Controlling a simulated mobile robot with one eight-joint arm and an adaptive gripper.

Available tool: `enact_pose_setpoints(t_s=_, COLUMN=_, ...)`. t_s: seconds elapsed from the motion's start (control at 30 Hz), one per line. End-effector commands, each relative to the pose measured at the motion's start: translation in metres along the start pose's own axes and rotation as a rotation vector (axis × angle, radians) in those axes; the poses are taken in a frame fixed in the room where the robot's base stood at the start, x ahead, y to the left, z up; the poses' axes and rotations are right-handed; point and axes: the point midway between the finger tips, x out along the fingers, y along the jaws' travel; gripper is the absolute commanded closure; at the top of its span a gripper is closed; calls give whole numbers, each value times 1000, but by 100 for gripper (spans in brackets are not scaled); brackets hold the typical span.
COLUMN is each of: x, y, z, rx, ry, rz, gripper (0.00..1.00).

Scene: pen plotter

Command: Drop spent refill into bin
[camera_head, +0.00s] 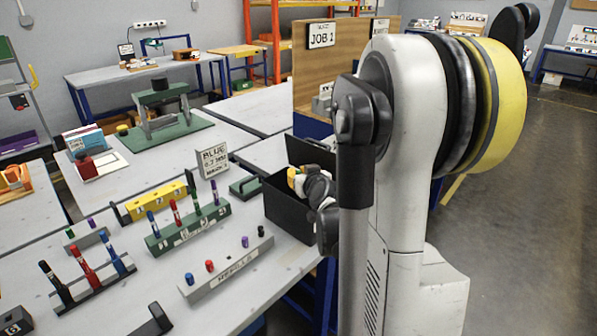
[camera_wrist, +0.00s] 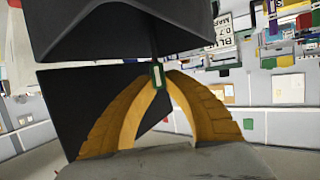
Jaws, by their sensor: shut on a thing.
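My gripper (camera_wrist: 157,85) has its two yellow fingers shut on a small green piece with a pale face, the spent refill (camera_wrist: 157,76). A thin dark part shows just beyond it. The black bin (camera_head: 290,215) stands at the table's right edge in the head view, with its dark lid raised behind it. My gripper's yellow finger part (camera_head: 292,176) shows at the bin's upper edge, partly hidden by my arm. In the wrist view the bin's dark walls (camera_wrist: 80,100) fill the left and upper middle. Whether the refill's tip is inside the rim, I cannot tell.
A grey rack with refills (camera_head: 228,268), a green rack with pens (camera_head: 188,232) and a yellow block (camera_head: 155,202) stand left of the bin. A white sign (camera_head: 213,160) stands behind them. The green plotter base (camera_head: 165,132) is farther back. Open floor lies at right.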

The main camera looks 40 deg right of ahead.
Motion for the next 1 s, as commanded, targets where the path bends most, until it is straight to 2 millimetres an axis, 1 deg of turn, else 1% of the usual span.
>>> enact_pose_setpoints(t_s=0.1, x=0, y=0, z=0, rx=0, ry=0, rz=0, gripper=100)
enact_pose_setpoints(t_s=0.13, x=0, y=0, z=0, rx=0, ry=0, rz=0, gripper=84)
enact_pose_setpoints(t_s=0.17, x=0, y=0, z=0, rx=0, ry=0, rz=0, gripper=75)
enact_pose_setpoints(t_s=0.2, x=0, y=0, z=0, rx=0, ry=0, rz=0, gripper=63)
enact_pose_setpoints(t_s=0.5, x=-1, y=0, z=0, rx=0, ry=0, rz=0, gripper=63)
enact_pose_setpoints(t_s=0.63, x=-9, y=0, z=-1, rx=1, ry=0, rz=1, gripper=63)
enact_pose_setpoints(t_s=0.77, x=-32, y=0, z=0, rx=1, ry=0, rz=2, gripper=63)
enact_pose_setpoints(t_s=0.9, x=-63, y=0, z=0, rx=0, ry=0, rz=2, gripper=63)
enact_pose_setpoints(t_s=1.0, x=-82, y=1, z=0, rx=1, ry=0, rz=2, gripper=63)
